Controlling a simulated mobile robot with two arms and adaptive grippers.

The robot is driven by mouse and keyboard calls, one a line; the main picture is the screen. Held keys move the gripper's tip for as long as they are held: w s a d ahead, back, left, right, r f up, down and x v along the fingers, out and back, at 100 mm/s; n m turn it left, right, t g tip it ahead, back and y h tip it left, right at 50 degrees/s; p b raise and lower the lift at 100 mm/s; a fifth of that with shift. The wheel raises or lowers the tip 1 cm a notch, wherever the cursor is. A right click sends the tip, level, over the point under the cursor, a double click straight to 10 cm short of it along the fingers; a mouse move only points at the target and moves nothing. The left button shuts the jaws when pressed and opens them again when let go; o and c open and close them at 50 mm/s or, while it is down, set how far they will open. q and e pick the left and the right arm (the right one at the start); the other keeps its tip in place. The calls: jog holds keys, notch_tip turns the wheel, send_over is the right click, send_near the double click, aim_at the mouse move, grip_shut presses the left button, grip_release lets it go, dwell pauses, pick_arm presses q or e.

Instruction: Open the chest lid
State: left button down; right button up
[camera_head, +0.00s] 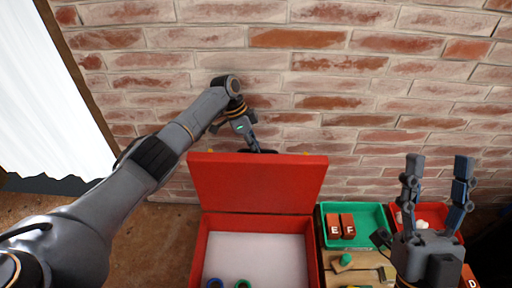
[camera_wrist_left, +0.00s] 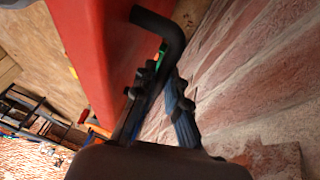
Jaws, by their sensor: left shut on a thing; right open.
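The red chest (camera_head: 312,250) stands below the brick wall, with its pale inside in view. Its red lid (camera_head: 258,184) stands raised, roughly upright, at the chest's back edge. My left gripper (camera_head: 254,146) reaches behind the top of the lid. In the left wrist view, the black bent handle (camera_wrist_left: 165,28) sticks out from the red lid (camera_wrist_left: 95,50). My left gripper (camera_wrist_left: 157,85) is shut on this handle. My right gripper (camera_head: 438,162) is open and empty, pointing up, to the right of the chest.
A blue ring (camera_head: 214,283) and a green ring (camera_head: 243,284) lie in the chest. To its right are a green tray (camera_head: 371,214) with lettered blocks (camera_head: 341,226), a red tray (camera_head: 429,208) and a wooden board (camera_head: 365,272). The brick wall (camera_head: 340,85) stands close behind the lid.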

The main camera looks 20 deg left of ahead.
pick_arm(q)
jog(key=shift+s+a+f, duration=0.25)
jog(key=shift+s+f, duration=0.15)
jog(key=shift+f, duration=0.25)
jog(key=c, duration=1.4)
grip_release()
jog(key=shift+w+a+f, duration=0.1)
jog(key=shift+w, duration=0.1)
jog(key=shift+o, duration=0.2)
jog(key=shift+w+r, duration=0.1)
jog(key=shift+r, duration=0.5)
notch_tip(320, 180, up, 9)
jog(key=shift+r, duration=0.15)
